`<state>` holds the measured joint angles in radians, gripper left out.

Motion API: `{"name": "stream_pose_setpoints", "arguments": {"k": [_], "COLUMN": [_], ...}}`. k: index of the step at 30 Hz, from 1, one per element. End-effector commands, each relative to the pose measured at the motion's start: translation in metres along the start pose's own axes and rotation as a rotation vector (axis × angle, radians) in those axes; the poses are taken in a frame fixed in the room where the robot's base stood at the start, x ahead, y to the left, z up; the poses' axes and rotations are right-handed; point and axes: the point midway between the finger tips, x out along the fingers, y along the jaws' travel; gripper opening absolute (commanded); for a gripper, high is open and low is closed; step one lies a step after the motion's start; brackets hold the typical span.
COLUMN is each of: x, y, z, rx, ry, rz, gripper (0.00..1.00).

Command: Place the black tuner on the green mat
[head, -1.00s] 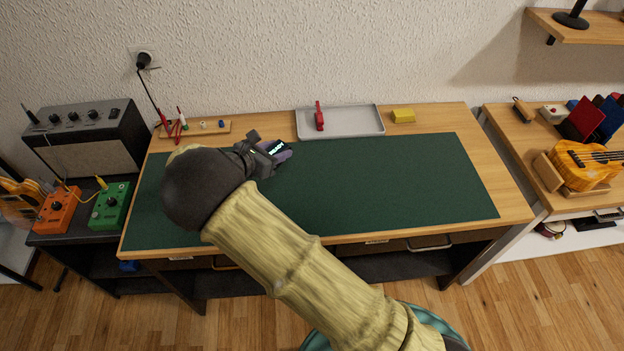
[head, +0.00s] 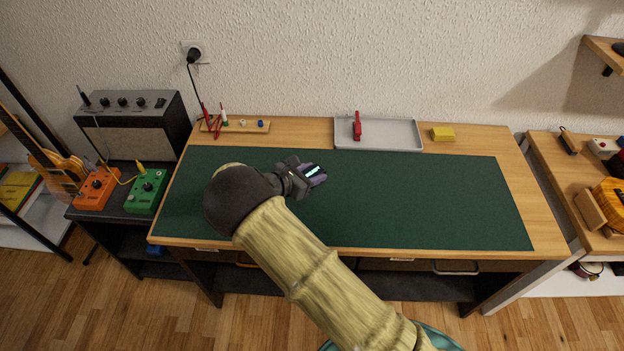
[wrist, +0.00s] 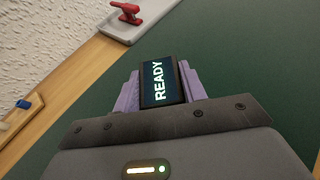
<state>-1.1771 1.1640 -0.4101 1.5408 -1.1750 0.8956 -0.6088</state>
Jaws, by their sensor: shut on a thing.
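The black tuner (head: 313,170), with a lit screen reading READY, is between the purple fingers of my gripper (head: 308,175). In the wrist view the tuner (wrist: 161,82) sits between both fingers of my gripper (wrist: 160,88), screen facing the camera. The green mat (head: 420,200) covers most of the desk, and it also fills much of the wrist view (wrist: 240,60). My gripper and the tuner are over the left-middle part of the mat. I cannot tell whether the tuner touches the mat. My arm hides part of the mat's left and front.
A grey tray (head: 395,133) with a red clamp-like item (head: 357,127) and a yellow block (head: 442,133) stand behind the mat. A wooden holder (head: 250,127) with small items is at the back left. The mat's middle and right are clear.

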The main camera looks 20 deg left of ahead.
Motion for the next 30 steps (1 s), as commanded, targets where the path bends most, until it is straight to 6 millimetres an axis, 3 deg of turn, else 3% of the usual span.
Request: {"name": "stream_pose_setpoints", "arguments": {"k": [6, 18, 19, 21, 30], "x": [0.011, 0.013, 0.012, 0.012, 0.012], "y": [0.0, 0.0, 0.0, 0.0, 0.0], "z": [-0.026, -0.03, -0.029, -0.029, -0.029], "rx": [-0.002, 0.0, 0.0, 0.0, 0.0], "ry": [-0.001, 0.0, 0.0, 0.0, 0.0], "rz": [-0.001, 0.0, 0.0, 0.0, 0.0], "gripper": [0.19, 0.19, 0.47, 0.61, 0.63]}}
